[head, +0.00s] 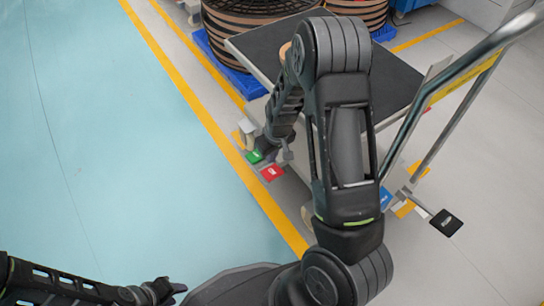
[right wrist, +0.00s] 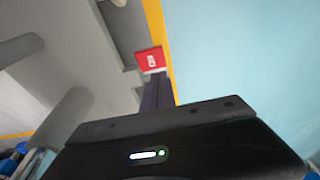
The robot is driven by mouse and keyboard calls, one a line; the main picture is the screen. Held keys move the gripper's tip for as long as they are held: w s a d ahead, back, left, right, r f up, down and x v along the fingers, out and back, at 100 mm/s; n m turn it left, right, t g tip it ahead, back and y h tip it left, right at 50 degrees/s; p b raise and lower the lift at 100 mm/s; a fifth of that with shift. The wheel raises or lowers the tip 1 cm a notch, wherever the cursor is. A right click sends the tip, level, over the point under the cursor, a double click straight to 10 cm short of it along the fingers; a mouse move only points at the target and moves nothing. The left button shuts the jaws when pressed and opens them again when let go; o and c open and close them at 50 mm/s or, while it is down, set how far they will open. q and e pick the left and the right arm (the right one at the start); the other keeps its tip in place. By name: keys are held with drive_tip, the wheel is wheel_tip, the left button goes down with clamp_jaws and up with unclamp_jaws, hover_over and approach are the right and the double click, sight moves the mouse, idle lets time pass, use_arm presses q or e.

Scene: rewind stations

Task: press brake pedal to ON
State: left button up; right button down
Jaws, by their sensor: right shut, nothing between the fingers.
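A red pedal (head: 272,172) with a small white label sits low at the near left corner of the cart (head: 262,68). A green pedal (head: 254,156) is just left of it. The labels are too small to read, so I cannot tell which is ON. My right gripper (head: 287,156) is shut and empty, pointing down close to the red pedal. In the right wrist view the red pedal (right wrist: 151,60) shows just beyond the shut fingers (right wrist: 158,92); contact cannot be judged. My left gripper (head: 165,288) is at the bottom left, far from the pedals; its jaws are unclear.
The cart has a dark top and a metal handle (head: 410,120) on the right. A black pedal (head: 446,222) and a blue one (head: 385,197) are at its near right. Large reels (head: 255,22) stand behind. The blue-green floor at left is clear.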

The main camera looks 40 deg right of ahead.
drive_tip(key=b, duration=0.4)
approach(271, 180)
drive_tip(key=w+f, duration=0.1)
drive_tip(key=f, duration=0.2)
drive_tip(key=w+f, duration=0.1)
drive_tip(key=f, duration=0.1)
drive_tip(key=shift+w+d+f, duration=0.1)
drive_tip(key=shift+w, duration=0.2)
drive_tip(key=shift+s+f+b, duration=0.1)
drive_tip(key=shift+f+b, duration=0.25)
drive_tip(key=shift+f, duration=0.1)
drive_tip(key=shift+s+f, duration=0.5)
drive_tip(key=shift+f, duration=0.05)
drive_tip(key=shift+s+f+b, duration=0.4)
drive_tip(key=shift+f+b, duration=0.05)
drive_tip(key=shift+f, duration=0.45)
drive_tip(key=shift+s+f+b, duration=0.4)
drive_tip(key=shift+f+b, duration=0.05)
drive_tip(key=shift+f, duration=0.4)
